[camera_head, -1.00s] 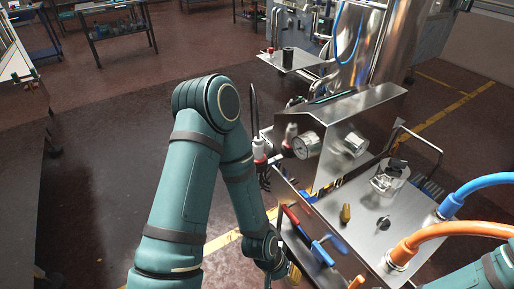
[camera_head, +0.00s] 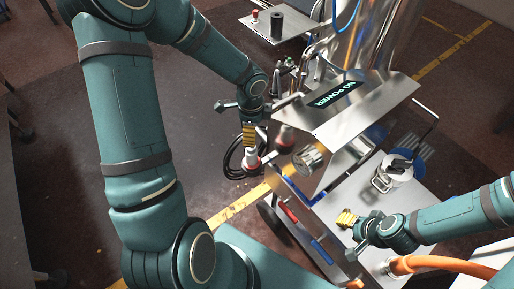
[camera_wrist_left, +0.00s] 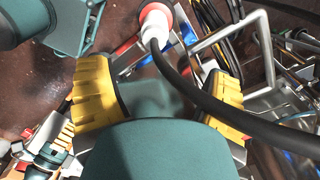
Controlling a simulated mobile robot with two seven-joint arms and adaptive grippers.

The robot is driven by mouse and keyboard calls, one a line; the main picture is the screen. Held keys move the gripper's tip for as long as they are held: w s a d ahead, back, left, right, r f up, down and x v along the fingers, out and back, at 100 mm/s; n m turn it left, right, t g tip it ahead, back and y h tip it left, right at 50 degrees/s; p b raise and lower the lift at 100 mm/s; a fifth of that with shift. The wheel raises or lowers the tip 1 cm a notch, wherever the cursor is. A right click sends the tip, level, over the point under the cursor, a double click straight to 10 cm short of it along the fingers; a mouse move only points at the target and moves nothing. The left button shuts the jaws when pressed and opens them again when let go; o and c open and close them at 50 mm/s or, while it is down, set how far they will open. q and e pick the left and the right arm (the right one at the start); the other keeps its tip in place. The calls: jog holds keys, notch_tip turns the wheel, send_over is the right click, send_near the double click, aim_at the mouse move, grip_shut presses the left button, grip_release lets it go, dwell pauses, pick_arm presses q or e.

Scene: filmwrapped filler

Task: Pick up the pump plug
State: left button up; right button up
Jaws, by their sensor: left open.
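The red-and-white pump plug (camera_head: 252,160) is at the left side of the steel machine, with a black cable looping beside it. My left gripper (camera_head: 249,133) is just above it, fingers pointing down. In the left wrist view the plug (camera_wrist_left: 155,22) shows beyond the two yellow fingers (camera_wrist_left: 160,93), which are spread apart with nothing clearly held. The black cable runs from the plug across the right finger. My right gripper (camera_head: 346,218) is over the steel worktop at the lower right; whether its yellow fingers are apart is unclear.
A second red-and-white fitting (camera_head: 285,139) is close to the plug, beside the steel hood (camera_head: 350,110) reading "NO POWER". A round gauge (camera_head: 308,160), a metal clamp device (camera_head: 391,178) and an orange hose (camera_head: 440,264) are nearby.

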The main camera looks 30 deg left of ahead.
aim_at(252, 155)
pick_arm(q)
jog(key=f+b, duration=0.1)
jog(key=f, duration=0.7)
jog(key=shift+s+b, duration=0.2)
jog(key=shift+b, duration=0.2)
jog(key=shift+s+d+f+b, duration=0.15)
jog(key=shift+f+b, duration=0.55)
jog(key=shift+f, duration=2)
jog(key=shift+s, duration=0.1)
grip_shut()
